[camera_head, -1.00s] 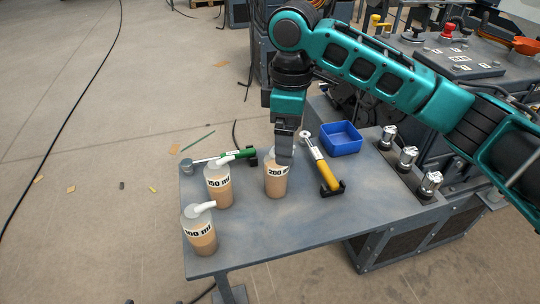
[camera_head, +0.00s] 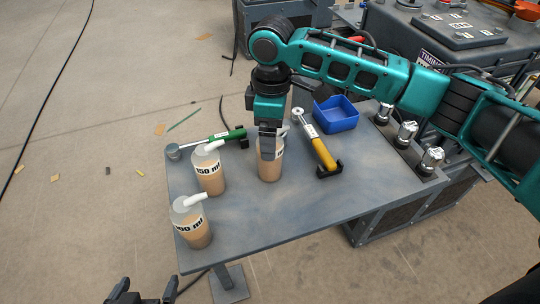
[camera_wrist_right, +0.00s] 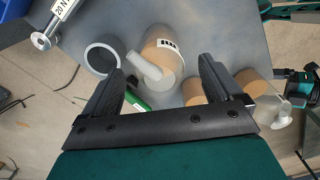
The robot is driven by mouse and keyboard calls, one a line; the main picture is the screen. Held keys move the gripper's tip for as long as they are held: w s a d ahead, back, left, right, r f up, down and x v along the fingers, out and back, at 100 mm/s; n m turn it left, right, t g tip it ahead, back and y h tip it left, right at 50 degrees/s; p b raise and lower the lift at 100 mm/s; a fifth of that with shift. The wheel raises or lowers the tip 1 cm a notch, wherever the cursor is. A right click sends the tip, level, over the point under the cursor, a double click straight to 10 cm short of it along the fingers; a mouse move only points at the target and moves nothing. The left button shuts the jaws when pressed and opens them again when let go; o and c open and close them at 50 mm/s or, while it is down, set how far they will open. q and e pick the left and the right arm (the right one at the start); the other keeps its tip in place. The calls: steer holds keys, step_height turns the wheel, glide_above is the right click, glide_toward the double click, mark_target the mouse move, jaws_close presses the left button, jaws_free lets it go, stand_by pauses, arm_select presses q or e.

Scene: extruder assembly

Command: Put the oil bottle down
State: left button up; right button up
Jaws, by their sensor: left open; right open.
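The 200 ml oil bottle (camera_head: 269,171) stands upright on the grey table (camera_head: 300,208) in the head view. My right gripper (camera_head: 268,147) is right at its upper part and hides its top and most of its label. In the right wrist view my right gripper (camera_wrist_right: 158,90) has its fingers spread apart, and a bottle with a white spout (camera_wrist_right: 163,52) shows beyond them. I cannot tell if a finger touches the bottle. My left gripper (camera_head: 143,294) is at the bottom edge of the head view, in front of the table, open and empty.
Oil bottles marked 150 ml (camera_head: 209,178) and another size (camera_head: 194,231) stand to the left. A green-handled wrench (camera_head: 220,138) lies behind them. A yellow-handled wrench (camera_head: 325,153) and a blue bin (camera_head: 336,114) are to the right. The table's front right is clear.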

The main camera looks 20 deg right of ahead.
step_height(320, 180, down, 4)
steer(key=shift+w+f, duration=0.1)
steer(key=shift+a, duration=0.1)
steer(key=shift+c, duration=0.2)
steer(key=c, duration=1.4)
